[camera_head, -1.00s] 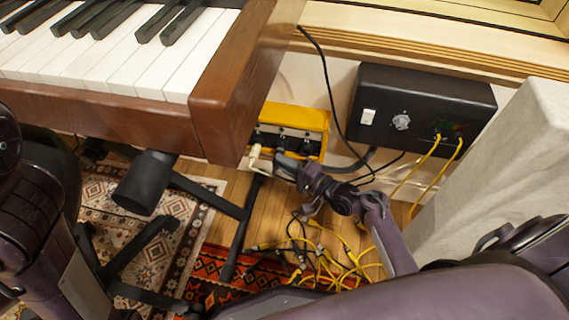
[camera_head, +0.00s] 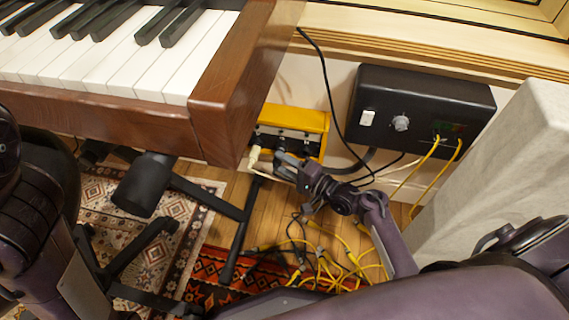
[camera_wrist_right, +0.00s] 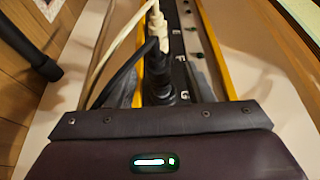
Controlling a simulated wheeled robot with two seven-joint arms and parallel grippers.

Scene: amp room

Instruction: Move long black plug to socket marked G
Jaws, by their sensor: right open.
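My right gripper (camera_head: 280,162) is at the front of the yellow-framed socket box (camera_head: 312,118), under the keyboard's right end. In the right wrist view my gripper (camera_wrist_right: 161,88) is open, with a finger on each side of a black plug (camera_wrist_right: 157,72). This plug stands in the socket row with its black cable leaving to the left. Whether the fingers touch it is unclear. A white plug (camera_wrist_right: 157,28) is just beyond it. Small letters run along the strip; the nearest looks like G (camera_wrist_right: 184,97), beside the gripper. The socket at that letter is hidden. My left gripper is out of view.
The wooden keyboard (camera_head: 240,75) overhangs the box at left. A black power box (camera_head: 425,100) with yellow cables is on the wall at right. A pale block (camera_head: 500,160) stands right of my arm. Tangled cables (camera_head: 320,260) lie on the floor.

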